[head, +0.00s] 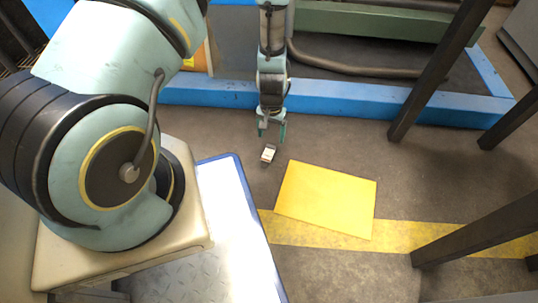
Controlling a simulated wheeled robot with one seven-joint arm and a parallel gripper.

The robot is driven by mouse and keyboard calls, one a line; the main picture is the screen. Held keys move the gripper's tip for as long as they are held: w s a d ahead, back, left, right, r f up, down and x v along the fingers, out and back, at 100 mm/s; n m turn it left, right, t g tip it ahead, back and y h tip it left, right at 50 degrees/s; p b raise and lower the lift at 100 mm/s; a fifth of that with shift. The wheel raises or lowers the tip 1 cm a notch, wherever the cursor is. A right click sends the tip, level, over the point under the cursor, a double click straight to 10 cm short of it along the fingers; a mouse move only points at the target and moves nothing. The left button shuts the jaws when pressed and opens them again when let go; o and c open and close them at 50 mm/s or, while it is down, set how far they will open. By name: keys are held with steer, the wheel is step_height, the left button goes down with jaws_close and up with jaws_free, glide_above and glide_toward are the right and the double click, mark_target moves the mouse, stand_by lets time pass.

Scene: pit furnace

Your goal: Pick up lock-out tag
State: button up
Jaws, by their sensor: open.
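The lock-out tag (268,154) looks to be the small dark item with a pale face on the grey floor, left of a yellow panel. It is too small to read. My gripper (270,138) points down just above it in the picture, with its teal fingers apart and nothing seen between them. The tag shows just below the fingertips; I cannot tell how high the fingers are above it.
The flat yellow panel (327,199) lies on the floor, partly over a painted yellow stripe (405,236). A blue beam (340,98) runs behind my gripper. Dark posts (437,70) stand at the right. Bare floor lies around the tag.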

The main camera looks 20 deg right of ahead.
mark_target(271, 146)
step_height(271, 146, down, 5)
steer(key=b, duration=0.3)
steer(key=shift+s+f+b, duration=0.1)
steer(key=shift+f+b, duration=0.1)
steer(key=shift+b, duration=0.15)
steer(key=shift+c, duration=0.2)
jaws_close()
